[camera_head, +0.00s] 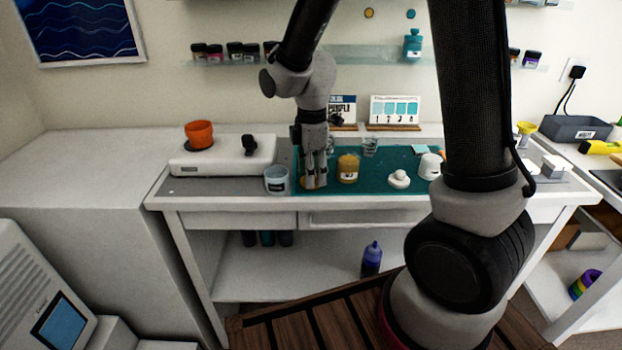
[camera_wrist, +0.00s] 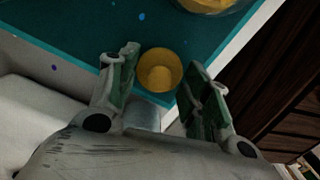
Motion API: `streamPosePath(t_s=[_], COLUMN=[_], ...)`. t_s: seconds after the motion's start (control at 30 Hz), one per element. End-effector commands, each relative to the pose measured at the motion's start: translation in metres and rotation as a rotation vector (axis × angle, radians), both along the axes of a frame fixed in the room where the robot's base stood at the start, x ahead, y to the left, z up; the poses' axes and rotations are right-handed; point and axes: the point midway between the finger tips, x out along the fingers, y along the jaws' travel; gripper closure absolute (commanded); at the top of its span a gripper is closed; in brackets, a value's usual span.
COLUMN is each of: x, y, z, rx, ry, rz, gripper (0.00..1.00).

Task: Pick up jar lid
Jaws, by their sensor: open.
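The jar lid (camera_wrist: 160,70) is a round yellow disc with a raised centre, seen in the wrist view on the teal mat near its edge. My gripper (camera_head: 314,183) points down over it, and its open fingers stand on either side of the lid. In the head view the fingers hide most of the lid, and only a tan sliver (camera_head: 306,184) shows. Whether the fingers touch it I cannot tell. An amber jar (camera_head: 348,168) with a label stands to the right of my gripper; part of it shows at the top of the wrist view (camera_wrist: 208,4).
A pale cup (camera_head: 277,180) stands close to the left of my gripper. Clear cups (camera_head: 370,146) are behind, with a white knobbed piece (camera_head: 399,179) and a white bottle (camera_head: 430,166) to the right. A scale with an orange cup (camera_head: 199,134) is at the left.

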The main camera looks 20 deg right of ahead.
Motion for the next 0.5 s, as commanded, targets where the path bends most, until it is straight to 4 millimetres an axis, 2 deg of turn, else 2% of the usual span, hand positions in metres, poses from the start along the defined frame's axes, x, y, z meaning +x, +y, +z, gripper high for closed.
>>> streamPosePath(t_s=[0.13, 0.3, 0.33, 0.5], x=[0.0001, 0.0001, 0.0002, 0.0002], y=[0.0001, 0.0001, 0.0001, 0.0001], z=[0.0004, 0.0006, 0.0007, 0.0007], rx=[0.0, 0.0, 0.0, 0.0], ry=[0.0, -0.001, -0.001, -0.001], rz=[0.0, 0.0, 0.0, 0.0], gripper=[0.54, 0.85, 0.88, 0.88])
